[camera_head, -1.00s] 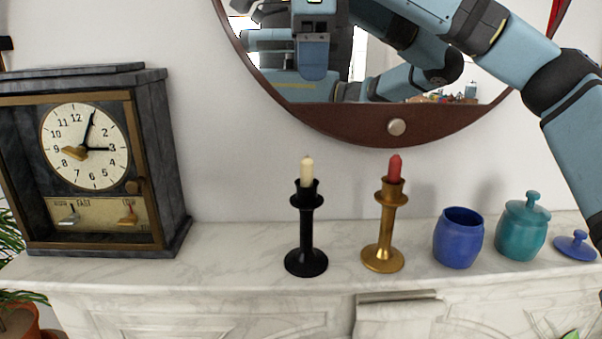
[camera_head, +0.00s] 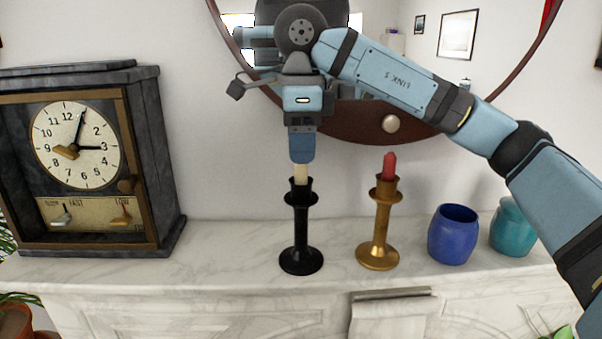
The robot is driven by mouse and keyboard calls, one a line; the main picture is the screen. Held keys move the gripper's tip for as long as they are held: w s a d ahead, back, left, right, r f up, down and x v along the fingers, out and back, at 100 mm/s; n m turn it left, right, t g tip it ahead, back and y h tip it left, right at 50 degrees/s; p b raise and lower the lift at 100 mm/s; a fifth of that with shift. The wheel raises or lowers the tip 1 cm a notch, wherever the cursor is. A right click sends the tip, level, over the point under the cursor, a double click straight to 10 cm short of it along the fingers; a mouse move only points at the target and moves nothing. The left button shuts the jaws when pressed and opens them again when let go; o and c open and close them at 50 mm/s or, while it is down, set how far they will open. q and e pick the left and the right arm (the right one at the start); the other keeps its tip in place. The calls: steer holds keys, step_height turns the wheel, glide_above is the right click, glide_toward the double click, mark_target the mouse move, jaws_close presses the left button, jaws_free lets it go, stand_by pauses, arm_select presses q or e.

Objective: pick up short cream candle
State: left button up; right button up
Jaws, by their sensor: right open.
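The short cream candle (camera_head: 301,174) stands upright in the black candlestick (camera_head: 301,230) on the marble mantel. Its lower part shows above the holder's cup; its top is hidden by my right gripper. My right gripper (camera_head: 301,156) points down directly over the candle, its fingertips at the candle's upper part. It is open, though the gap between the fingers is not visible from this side. My left gripper is not in view.
A gold candlestick (camera_head: 378,230) with a red candle (camera_head: 389,168) stands close to the right. Further right are a blue pot (camera_head: 453,236) and a teal jar (camera_head: 511,232). A clock (camera_head: 80,160) stands at the left, with bare mantel between. A round mirror (camera_head: 360,132) hangs behind.

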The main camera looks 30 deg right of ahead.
steer(key=shift+s+f, duration=0.1)
steer(key=shift+f, duration=0.15)
jaws_close()
steer(key=shift+r, duration=0.15)
